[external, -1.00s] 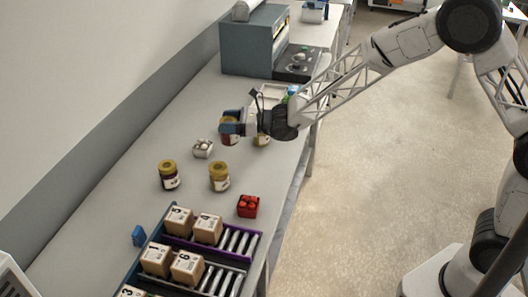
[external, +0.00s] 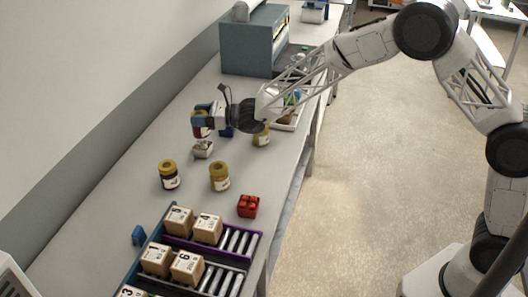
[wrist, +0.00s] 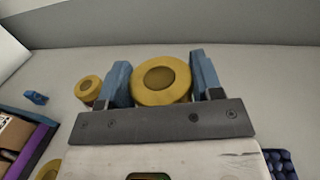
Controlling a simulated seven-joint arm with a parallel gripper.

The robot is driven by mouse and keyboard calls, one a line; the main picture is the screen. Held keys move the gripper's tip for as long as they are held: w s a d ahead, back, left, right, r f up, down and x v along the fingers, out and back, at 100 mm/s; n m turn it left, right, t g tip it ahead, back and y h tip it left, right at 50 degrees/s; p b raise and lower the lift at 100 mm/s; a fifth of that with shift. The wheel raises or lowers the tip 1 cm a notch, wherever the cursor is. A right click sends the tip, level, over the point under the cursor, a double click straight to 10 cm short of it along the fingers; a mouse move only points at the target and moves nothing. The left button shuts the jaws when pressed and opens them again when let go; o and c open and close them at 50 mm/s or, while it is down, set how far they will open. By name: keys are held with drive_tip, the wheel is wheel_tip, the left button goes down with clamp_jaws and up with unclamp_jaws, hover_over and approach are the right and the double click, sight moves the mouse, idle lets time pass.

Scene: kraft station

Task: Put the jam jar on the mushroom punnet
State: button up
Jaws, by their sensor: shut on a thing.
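My gripper (external: 204,110) is shut on a jam jar (external: 199,131) with a yellow lid and dark red contents. In the wrist view the jar's round lid (wrist: 161,79) sits between the two blue fingers. The mushroom punnet (external: 203,150), a small pale box with white mushrooms, stands on the table just below the held jar in the external view. The jar's lower end shows right behind or above the punnet; I cannot tell whether they touch. The punnet is hidden in the wrist view.
A red punnet (external: 248,206) and a roller rack with boxes (external: 207,229) are in front. A blue punnet (external: 227,131) is beside my gripper.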

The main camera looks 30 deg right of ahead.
drive_tip(key=shift+w+f, duration=0.1)
idle(0.3)
drive_tip(key=shift+f, duration=1.65)
drive_tip(key=shift+f, duration=0.15)
drive_tip(key=o, duration=1.1)
drive_tip(key=shift+o, duration=0.2)
drive_tip(key=shift+d, duration=0.1)
drive_tip(key=v, duration=1.2)
